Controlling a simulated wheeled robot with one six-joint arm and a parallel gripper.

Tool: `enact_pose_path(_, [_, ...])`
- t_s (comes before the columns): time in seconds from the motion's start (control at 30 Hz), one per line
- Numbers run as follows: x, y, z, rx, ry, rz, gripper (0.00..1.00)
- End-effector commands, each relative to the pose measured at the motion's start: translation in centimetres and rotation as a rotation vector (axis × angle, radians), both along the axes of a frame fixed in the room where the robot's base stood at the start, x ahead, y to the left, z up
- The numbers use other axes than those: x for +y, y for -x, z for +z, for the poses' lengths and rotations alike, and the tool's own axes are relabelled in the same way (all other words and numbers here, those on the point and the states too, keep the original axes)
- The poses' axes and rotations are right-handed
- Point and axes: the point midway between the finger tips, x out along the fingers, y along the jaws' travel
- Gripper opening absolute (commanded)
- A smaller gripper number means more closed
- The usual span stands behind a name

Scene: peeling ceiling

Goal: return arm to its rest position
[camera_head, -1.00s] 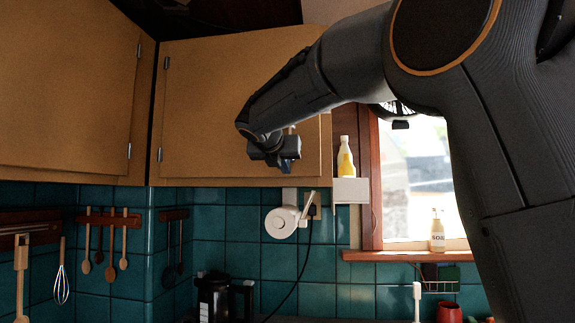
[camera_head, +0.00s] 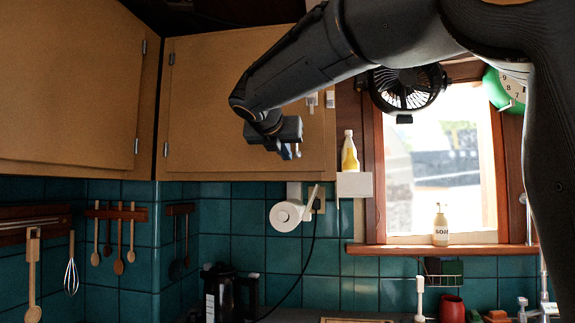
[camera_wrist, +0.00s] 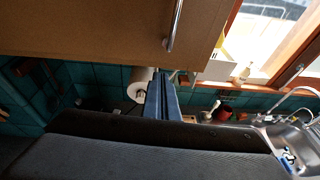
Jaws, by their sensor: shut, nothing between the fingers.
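My gripper (camera_head: 290,151) hangs at the end of my dark arm, in front of the wooden wall cabinet door (camera_head: 215,100) in the head view. Its fingers are shut with nothing between them. In the wrist view the blue-grey fingers (camera_wrist: 162,98) lie close together, over the tiled wall and below the cabinet (camera_wrist: 100,30). My arm is raised and crosses the upper right of the head view.
A paper roll (camera_head: 286,215) and a shelf with a yellow bottle (camera_head: 349,155) are on the wall. A fan (camera_head: 407,88) hangs by the window. A soap bottle (camera_head: 440,228) stands on the sill. A black coffee maker (camera_head: 218,292) and red cup (camera_head: 452,309) are below.

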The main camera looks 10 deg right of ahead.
Motion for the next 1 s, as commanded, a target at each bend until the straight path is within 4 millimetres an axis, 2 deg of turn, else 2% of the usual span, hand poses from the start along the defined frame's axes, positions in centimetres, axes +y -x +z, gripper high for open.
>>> enact_pose_path(0.1, [0.5, 2.0, 0.6, -0.002, -0.001, -0.002, 0.0])
enact_pose_path(0.3, [1.2, 3.9, 1.3, 0.0, -0.001, -0.001, 0.0])
enact_pose_path(0.57, [1.5, 4.4, 1.5, 0.0, 0.0, 0.001, 0.0])
enact_pose_path(0.67, [1.4, 4.2, 0.3, 0.009, -0.028, -0.006, 0.0])
enact_pose_path(0.77, [1.0, 3.9, -3.4, 0.037, -0.129, -0.038, 0.0])
enact_pose_path(0.87, [0.3, 3.8, -9.6, 0.078, -0.301, -0.104, 0.0])
enact_pose_path(1.0, [-1.0, 5.0, -19.2, 0.133, -0.591, -0.264, 0.0])
